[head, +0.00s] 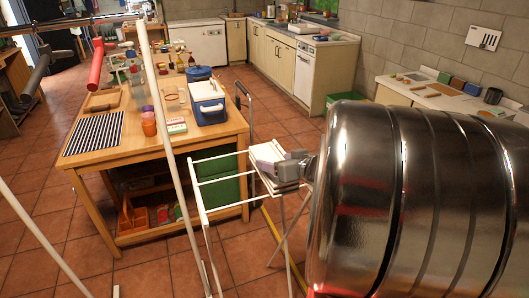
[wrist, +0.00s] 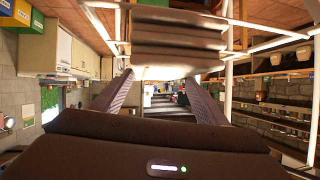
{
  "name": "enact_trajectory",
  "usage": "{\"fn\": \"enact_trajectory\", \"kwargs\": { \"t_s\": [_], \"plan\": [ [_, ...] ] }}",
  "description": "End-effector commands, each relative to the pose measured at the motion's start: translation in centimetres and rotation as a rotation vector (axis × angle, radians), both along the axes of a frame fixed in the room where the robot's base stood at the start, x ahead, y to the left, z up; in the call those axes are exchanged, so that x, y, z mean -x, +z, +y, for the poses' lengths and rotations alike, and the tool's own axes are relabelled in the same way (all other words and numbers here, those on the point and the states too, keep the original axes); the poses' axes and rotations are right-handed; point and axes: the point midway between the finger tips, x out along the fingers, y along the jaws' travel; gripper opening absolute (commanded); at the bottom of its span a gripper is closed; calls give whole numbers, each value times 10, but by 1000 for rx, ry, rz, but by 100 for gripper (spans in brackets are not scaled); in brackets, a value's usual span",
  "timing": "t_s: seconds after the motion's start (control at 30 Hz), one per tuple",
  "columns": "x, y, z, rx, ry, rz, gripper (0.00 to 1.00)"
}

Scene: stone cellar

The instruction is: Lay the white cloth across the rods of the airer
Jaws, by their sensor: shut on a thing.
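The airer (head: 203,200) has white rods and thin legs and stands right of the wooden table in the head view. My gripper (head: 287,169) is at the airer's right end, shut on the pale white cloth (head: 268,153). In the wrist view the cloth (wrist: 160,73) sits between the two fingertips of my gripper (wrist: 159,78), with stiff-looking, shaded folds beyond them. White rods show beside and above it there. The cloth looks close to the rods; I cannot tell whether it touches them. Much of my arm's surroundings at the right is hidden in the head view.
The wooden table (head: 178,133) holds a striped cloth (head: 95,133), a blue cool box (head: 207,103) and cups. A white pole (head: 170,140) stands in the foreground. A green bin (head: 343,98) stands by the counters (head: 280,62). Tiled floor between table and counters is mostly open.

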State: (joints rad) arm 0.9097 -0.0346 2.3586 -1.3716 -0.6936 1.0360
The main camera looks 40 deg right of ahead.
Motion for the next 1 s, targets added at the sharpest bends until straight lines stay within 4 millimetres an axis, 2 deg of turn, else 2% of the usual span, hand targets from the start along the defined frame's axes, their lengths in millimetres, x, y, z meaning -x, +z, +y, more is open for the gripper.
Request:
{"fn": "enact_trajectory", "kwargs": {
  "t_s": [0.3, 0.63, 0.67, 0.9, 1.0],
  "plan": [
    [0, -17, 0, 0, 0, 0, 14],
    [0, -18, 0, 0, 0, -1, 14],
    [0, -18, 0, 0, 0, -1, 68],
    [0, -18, -1, 1, -1, -1, 85],
    [0, -18, -1, 0, -1, 0, 89]
  ]
}}
